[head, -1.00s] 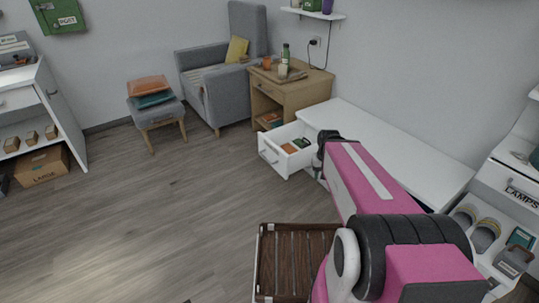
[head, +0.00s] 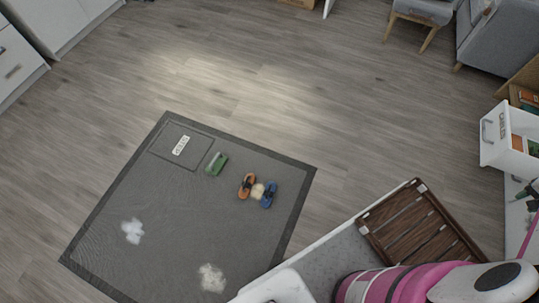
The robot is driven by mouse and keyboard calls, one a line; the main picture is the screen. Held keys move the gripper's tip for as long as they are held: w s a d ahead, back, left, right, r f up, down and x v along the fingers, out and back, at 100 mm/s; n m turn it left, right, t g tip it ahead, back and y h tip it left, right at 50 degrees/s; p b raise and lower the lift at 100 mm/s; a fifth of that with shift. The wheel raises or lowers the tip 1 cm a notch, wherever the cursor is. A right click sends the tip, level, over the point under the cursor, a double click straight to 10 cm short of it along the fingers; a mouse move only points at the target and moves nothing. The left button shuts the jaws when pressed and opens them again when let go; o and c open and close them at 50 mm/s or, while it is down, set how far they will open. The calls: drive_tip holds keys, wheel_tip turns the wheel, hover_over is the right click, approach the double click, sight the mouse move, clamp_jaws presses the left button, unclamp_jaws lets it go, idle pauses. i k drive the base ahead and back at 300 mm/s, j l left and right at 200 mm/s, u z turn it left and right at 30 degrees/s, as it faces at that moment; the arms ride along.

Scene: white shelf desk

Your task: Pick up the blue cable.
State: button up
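A small blue bundle (head: 268,194), which looks like the blue cable, lies on the grey floor mat (head: 150,215). It is right of an orange bundle (head: 247,186), with a small cream piece (head: 257,191) between them. A green item (head: 217,163) lies further left on the mat.
A brown slatted tray (head: 420,228) is at lower right, beside my arm. The open white drawer (head: 499,135) juts out at right. Wooden floor around the mat is clear.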

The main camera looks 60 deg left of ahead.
sight(268, 193)
drive_tip(key=k+u, duration=0.1)
drive_tip(key=k, duration=0.3)
drive_tip(key=k+j+u, duration=0.1)
drive_tip(key=k, duration=0.25)
drive_tip(key=k+j+u, duration=0.1)
drive_tip(key=k, duration=0.3)
drive_tip(key=j+u, duration=0.1)
drive_tip(key=u, duration=1.65)
drive_tip(key=j+z, duration=0.2)
drive_tip(key=j, duration=0.25)
drive_tip(key=k+j+z, duration=0.1)
drive_tip(key=j+z, duration=0.15)
drive_tip(key=j, duration=0.15)
drive_tip(key=k+j+z, duration=0.2)
drive_tip(key=j, duration=0.2)
drive_tip(key=j+z, duration=0.2)
drive_tip(key=j, duration=0.25)
